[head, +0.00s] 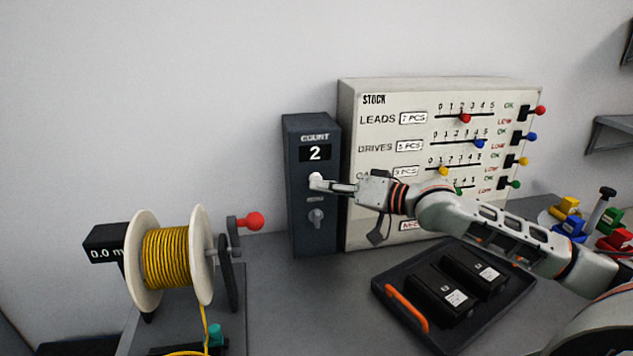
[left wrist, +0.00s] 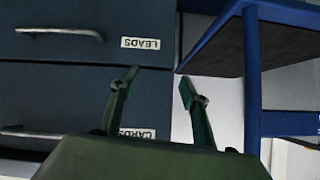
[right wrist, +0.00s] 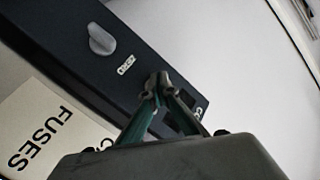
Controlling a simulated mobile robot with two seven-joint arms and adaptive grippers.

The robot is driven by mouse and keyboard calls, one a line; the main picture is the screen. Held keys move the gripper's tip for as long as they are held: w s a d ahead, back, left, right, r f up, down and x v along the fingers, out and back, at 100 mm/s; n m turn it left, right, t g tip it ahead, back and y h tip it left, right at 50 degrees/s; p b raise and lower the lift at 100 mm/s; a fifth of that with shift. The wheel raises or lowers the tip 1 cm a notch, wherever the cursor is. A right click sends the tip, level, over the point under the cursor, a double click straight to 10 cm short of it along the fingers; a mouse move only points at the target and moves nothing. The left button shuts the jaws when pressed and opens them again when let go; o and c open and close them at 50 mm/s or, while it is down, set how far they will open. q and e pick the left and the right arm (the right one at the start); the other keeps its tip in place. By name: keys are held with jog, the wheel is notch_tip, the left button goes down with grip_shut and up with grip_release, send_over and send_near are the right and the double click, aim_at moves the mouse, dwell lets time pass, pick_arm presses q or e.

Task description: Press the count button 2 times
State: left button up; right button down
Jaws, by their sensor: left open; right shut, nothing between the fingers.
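The count box (head: 299,224) is a dark upright unit on the bench in the head view. Its display (head: 315,153) reads 2. A pale round count button (head: 316,179) is below the display, and a grey knob (head: 316,217) is lower down. My right gripper (head: 327,184) is shut and empty, its fingertips at the button; whether they touch it I cannot tell. In the right wrist view the shut fingertips (right wrist: 158,84) are over the box face and the button is hidden. My left gripper (left wrist: 158,82) is open and empty, in front of drawers.
A white stock board (head: 390,99) with sliders and coloured levers stands right of the box. A black tray (head: 476,334) with dark drives lies in front. A yellow wire spool (head: 166,257) is at left. Drawers labelled LEADS (left wrist: 140,43) and CARDS show in the left wrist view.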

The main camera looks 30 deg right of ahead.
jog(key=shift+s, duration=0.1)
jog(key=shift+s+a, duration=0.2)
jog(key=shift+s, duration=0.55)
jog(key=shift+s+a, duration=0.2)
jog(key=shift+s, duration=0.6)
jog(key=shift+s+a, duration=0.2)
jog(key=shift+s, duration=0.65)
jog(key=shift+s+a, duration=0.2)
jog(key=shift+s, duration=0.6)
